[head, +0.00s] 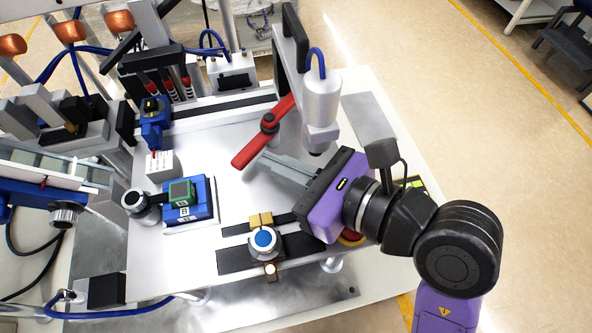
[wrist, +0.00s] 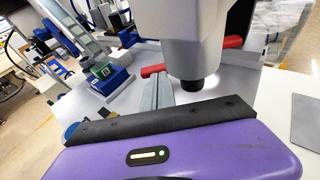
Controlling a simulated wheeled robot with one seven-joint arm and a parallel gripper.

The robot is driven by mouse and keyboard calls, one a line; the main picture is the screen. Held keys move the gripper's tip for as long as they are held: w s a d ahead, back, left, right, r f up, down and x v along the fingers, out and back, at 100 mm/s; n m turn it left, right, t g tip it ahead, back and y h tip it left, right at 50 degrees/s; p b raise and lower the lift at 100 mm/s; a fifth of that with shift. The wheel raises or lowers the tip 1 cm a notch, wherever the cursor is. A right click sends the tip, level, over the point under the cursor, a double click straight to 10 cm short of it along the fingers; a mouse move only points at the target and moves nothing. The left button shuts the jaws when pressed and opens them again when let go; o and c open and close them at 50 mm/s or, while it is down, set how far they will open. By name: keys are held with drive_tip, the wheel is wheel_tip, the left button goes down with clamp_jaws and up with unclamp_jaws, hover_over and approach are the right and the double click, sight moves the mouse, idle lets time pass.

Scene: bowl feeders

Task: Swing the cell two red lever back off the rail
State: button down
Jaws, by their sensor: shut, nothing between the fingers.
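The red lever (head: 262,134) turns on a dark pivot knob near the back of the metal plate. It lies slantwise, one end toward the plate's middle and the other back by the black rail (head: 220,112). In the wrist view the red lever (wrist: 154,71) shows beyond my fingers, partly hidden by a grey camera cylinder. My gripper (head: 243,158) is purple with long grey fingers, shut and empty. Its fingertips are just to the right of the lever's near arm; I cannot tell if they touch. My gripper also shows in the wrist view (wrist: 157,80).
A grey-white camera cylinder (head: 321,105) hangs from a bracket close above my fingers. A blue fixture with a green block (head: 182,193) stands at left. A blue-topped knob (head: 263,240) sits at the front. The plate between them is mostly clear.

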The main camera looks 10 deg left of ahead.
drive_tip(key=shift+w+a+f, duration=0.15)
drive_tip(key=shift+w+a, duration=0.05)
drive_tip(key=shift+a, duration=0.2)
drive_tip(key=shift+p, duration=0.45)
drive_tip(key=shift+a+r+m+p, duration=0.2)
drive_tip(key=shift+m+p, duration=0.1)
drive_tip(key=shift+p, duration=0.15)
drive_tip(key=shift+s+a+f+m+t+h+p, duration=0.1)
drive_tip(key=shift+a+m+t+h+p, duration=0.1)
drive_tip(key=shift+m+t+h+p, duration=0.35)
drive_tip(key=shift+t, duration=0.25)
drive_tip(key=shift+d, duration=0.1)
